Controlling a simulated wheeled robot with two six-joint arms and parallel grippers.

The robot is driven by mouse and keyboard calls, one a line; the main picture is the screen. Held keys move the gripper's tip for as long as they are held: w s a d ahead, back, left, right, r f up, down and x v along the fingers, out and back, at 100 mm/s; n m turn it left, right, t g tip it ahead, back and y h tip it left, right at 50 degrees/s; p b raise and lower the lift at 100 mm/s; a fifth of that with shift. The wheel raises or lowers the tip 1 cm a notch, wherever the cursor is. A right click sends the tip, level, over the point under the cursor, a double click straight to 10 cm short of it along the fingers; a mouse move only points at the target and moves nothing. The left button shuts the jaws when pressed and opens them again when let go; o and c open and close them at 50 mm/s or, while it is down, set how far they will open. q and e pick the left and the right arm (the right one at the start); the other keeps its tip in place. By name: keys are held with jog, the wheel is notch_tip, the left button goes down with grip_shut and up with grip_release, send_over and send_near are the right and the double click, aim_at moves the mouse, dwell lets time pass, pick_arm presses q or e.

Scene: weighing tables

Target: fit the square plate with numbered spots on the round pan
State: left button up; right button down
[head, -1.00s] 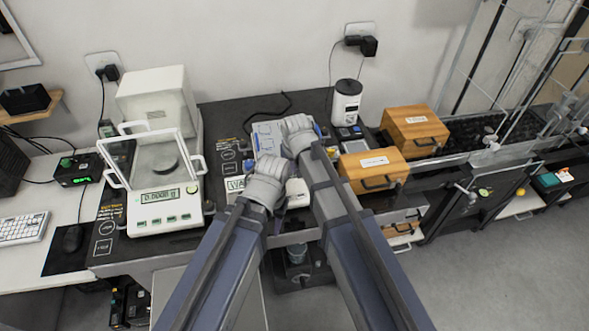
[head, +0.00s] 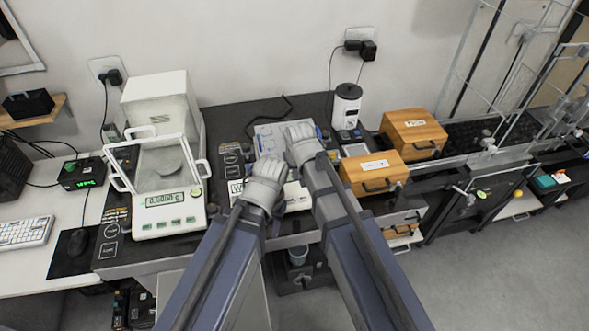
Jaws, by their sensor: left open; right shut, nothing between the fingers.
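A pale, square-cornered plate (head: 268,140) with blue marks at its edge lies on the dark table in the middle, partly hidden by my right wrist. Numbers on it are too small to read. A round grey pan (head: 168,168) sits inside the open-fronted white balance (head: 168,224) on the left. A second low device with a display (head: 236,187) stands in front of the plate, mostly hidden by my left wrist. My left gripper (head: 292,200) is open over this device; its fingertips are largely hidden. My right gripper (head: 292,160) is shut and empty near the plate; its fingers are mostly hidden.
Two wooden boxes (head: 373,172) (head: 413,133) stand to the right. A white and black cylindrical device (head: 346,108) stands behind. A keyboard (head: 25,232) and mouse (head: 77,242) lie at the left.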

jog(key=p+v, duration=0.7)
jog(key=v, duration=0.1)
jog(key=s+d+n+g+h, duration=0.1)
jog(key=s+d+n+g, duration=0.2)
jog(key=s, duration=1.2)
jog(key=shift+s+d+f+g+b, duration=0.2)
jog(key=shift+d+f+g+b, duration=0.1)
jog(key=shift+f, duration=0.15)
